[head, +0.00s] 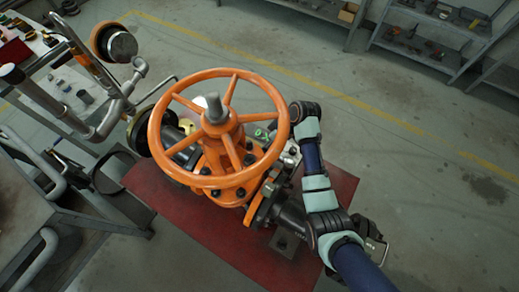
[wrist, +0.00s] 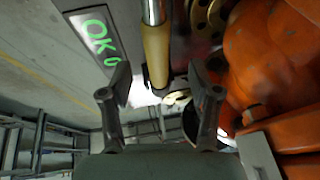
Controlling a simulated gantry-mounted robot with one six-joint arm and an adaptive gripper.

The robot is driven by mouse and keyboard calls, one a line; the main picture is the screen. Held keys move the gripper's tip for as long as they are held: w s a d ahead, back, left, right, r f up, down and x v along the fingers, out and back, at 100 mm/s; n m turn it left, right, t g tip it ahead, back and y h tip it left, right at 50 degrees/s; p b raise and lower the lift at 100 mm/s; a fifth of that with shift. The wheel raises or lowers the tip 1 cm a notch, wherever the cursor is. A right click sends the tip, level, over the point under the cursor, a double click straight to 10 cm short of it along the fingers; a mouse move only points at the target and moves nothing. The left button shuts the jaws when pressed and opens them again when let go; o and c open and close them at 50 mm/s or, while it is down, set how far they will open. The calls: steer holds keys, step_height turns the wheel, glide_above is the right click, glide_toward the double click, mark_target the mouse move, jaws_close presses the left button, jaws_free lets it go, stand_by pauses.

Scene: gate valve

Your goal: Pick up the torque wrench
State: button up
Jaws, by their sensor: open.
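In the wrist view, a rod with a chrome shaft and a tan-yellow grip, apparently the torque wrench (wrist: 157,55), runs down from the top edge. Its lower end lies between the fingertips in the picture. My gripper (wrist: 160,78) is open, one finger on each side of the grip, with visible gaps; I cannot tell the depth between them. Beside the shaft is a dark panel (wrist: 97,38) with green "OK" lettering. In the head view, the orange handwheel (head: 163,112) hides most of my gripper and the wrench.
The orange valve body (wrist: 265,60) stands close to the right finger in the wrist view. In the head view the valve stands on a red plate (head: 215,260). A cart (head: 100,215) is at left, and shelves (head: 425,50) are at the back right. The right floor is clear.

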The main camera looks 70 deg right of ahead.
steer(key=b+x, duration=0.1)
steer(key=x, duration=0.1)
steer(key=b+x, duration=0.1)
steer(key=x, duration=0.2)
steer(key=shift+d+f+b, duration=0.15)
steer(key=shift+b, duration=0.15)
jaws_close()
